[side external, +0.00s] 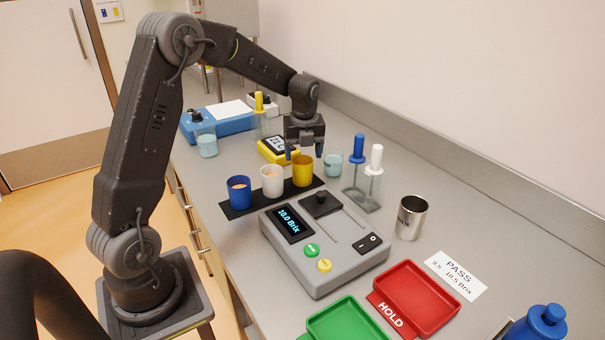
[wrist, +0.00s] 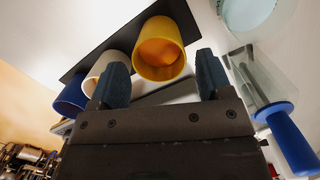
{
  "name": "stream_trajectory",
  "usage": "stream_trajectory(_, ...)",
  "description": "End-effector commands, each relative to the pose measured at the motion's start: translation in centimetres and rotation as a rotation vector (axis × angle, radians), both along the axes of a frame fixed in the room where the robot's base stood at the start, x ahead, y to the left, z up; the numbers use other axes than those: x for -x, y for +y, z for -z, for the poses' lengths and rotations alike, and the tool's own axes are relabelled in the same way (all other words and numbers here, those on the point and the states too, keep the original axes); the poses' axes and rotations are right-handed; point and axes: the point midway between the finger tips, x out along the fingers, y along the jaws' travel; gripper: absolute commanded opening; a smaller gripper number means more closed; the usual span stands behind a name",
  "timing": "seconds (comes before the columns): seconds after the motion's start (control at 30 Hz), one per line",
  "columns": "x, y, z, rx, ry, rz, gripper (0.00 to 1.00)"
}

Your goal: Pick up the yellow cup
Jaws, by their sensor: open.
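The yellow cup (side external: 303,171) stands upright at the right end of a black strip (side external: 247,202), in a row with a white cup (side external: 272,181) and a blue cup (side external: 239,191). My gripper (side external: 305,154) is open and empty, pointing down just above and behind the yellow cup. In the wrist view the yellow cup (wrist: 160,50) shows beyond and between the two blue fingertips (wrist: 162,77), with orange content inside. No contact between fingers and cup is clear. The white cup (wrist: 98,75) is close to the left finger, and the blue cup (wrist: 71,94) is farther left.
A glass beaker (side external: 333,165) stands just right of the yellow cup. Blue- and white-handled tools stand in a clear holder (side external: 362,198) farther right. The grey meter (side external: 323,247) sits in front, and a yellow device (side external: 279,150) lies behind left. A steel cup (side external: 410,218) stands at right.

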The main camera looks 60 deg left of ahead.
Motion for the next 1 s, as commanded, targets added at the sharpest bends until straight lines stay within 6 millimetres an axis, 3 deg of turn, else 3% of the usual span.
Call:
stream_trajectory(0.43,0.2,0.2,5.0,0.001,0.001,-0.002,0.72)
stream_trajectory(0.73,0.1,0.3,5.5,-0.001,-0.003,-0.002,0.72)
stream_trajectory(1.0,0.1,0.3,5.5,-0.001,-0.003,-0.002,0.47)
